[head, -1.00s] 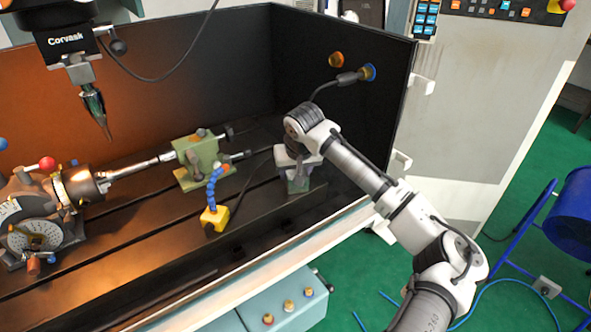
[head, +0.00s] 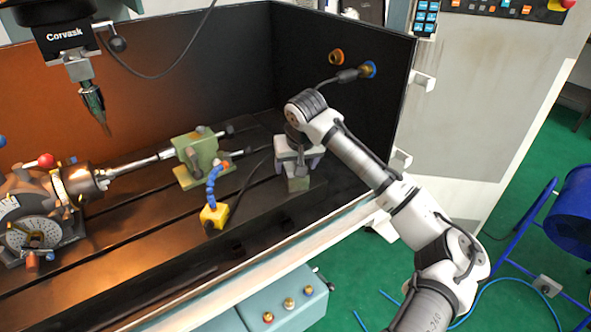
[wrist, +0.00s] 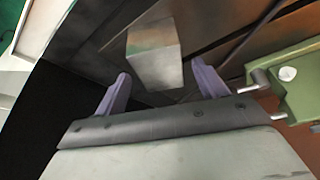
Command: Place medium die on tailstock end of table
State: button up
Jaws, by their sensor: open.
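The medium die, a plain grey-green block (head: 298,184), stands on the slotted machine table (head: 150,240) at its right end, to the right of the green tailstock (head: 198,160). My gripper (head: 297,169) is above the die, pointing down, with its fingers spread and empty. In the wrist view the die (wrist: 155,58) lies just beyond the two purple-grey fingertips (wrist: 162,80), with visible gaps on both sides. The tailstock (wrist: 300,82) is at the right edge of that view.
A yellow block with a blue coolant hose (head: 214,214) stands left of the die. The indexing head and chuck (head: 50,205) sit at the left, with a spindle tool (head: 93,100) above. The dark enclosure wall (head: 345,110) is close behind and right of my gripper.

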jog(key=b+v, duration=0.1)
jog(key=v, duration=0.8)
jog(key=shift+r+b, duration=0.2)
jog(key=shift+b, duration=0.1)
